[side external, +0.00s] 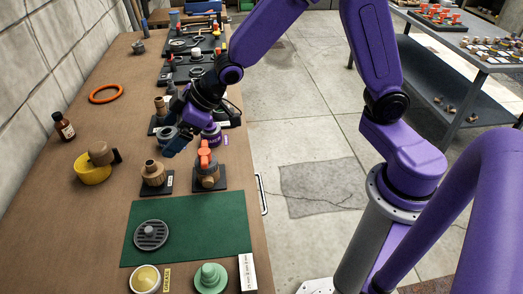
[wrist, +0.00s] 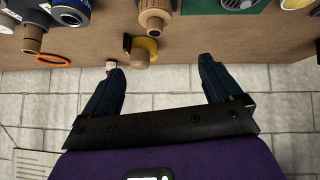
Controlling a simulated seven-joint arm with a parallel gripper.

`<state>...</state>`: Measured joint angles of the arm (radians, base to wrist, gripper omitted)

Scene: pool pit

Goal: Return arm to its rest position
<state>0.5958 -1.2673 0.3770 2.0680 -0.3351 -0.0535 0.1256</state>
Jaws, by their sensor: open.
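My purple arm reaches in from the right in the side external view, and my gripper (side external: 178,138) hangs over the long brown table, among the fittings near its middle. In the wrist view my gripper (wrist: 160,68) has its two dark blue fingers spread wide. Nothing is between them; the table edge and the pale block wall show beyond. In the side view the arm partly hides the fittings behind the gripper, and I cannot tell how far the fingers are above the table.
Close by stand a wooden fitting (side external: 153,174) and an orange-handled valve (side external: 205,157). A yellow bowl (side external: 92,170), brown bottle (side external: 64,127) and orange ring (side external: 105,93) lie towards the wall. A green mat (side external: 190,212) lies in front. Open floor (side external: 300,110) separates the grey side table (side external: 470,50).

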